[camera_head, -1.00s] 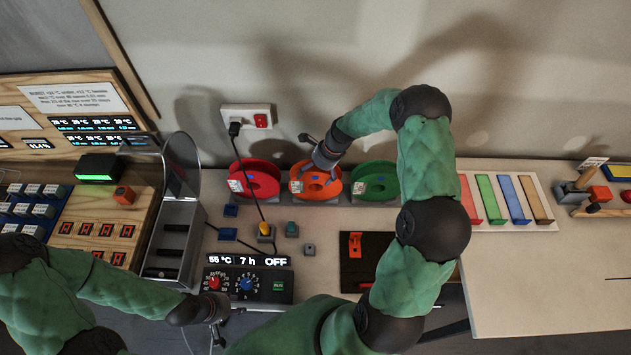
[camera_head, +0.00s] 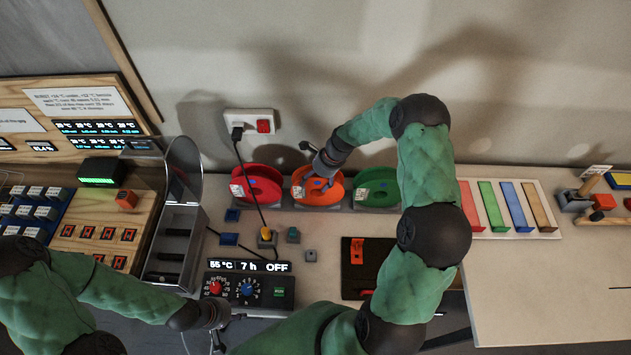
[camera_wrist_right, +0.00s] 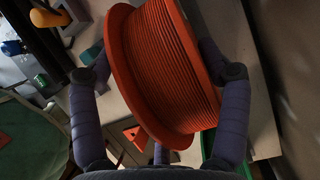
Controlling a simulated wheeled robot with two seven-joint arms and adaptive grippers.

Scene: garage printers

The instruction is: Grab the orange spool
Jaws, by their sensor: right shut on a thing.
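The orange spool (camera_head: 326,195) stands in a row against the wall, between a red spool (camera_head: 262,186) and a green spool (camera_head: 376,190). My right gripper (camera_head: 325,164) reaches down onto the orange spool from above. In the right wrist view the orange spool (camera_wrist_right: 160,70) lies between the fingers of my right gripper (camera_wrist_right: 160,85), which are shut on it from both sides. Whether the spool is clear of its holder cannot be told. My left gripper (camera_head: 219,322) is at the bottom, away from the spools; its fingers are too small to read.
A dryer panel (camera_head: 248,285) reading 55 °C, 7 h, OFF stands in front of the spools. An open clear-lidded box (camera_head: 180,225) is left of them. A black cable runs from the wall socket (camera_head: 250,122) past the red spool. Bare table (camera_head: 530,270) lies at right.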

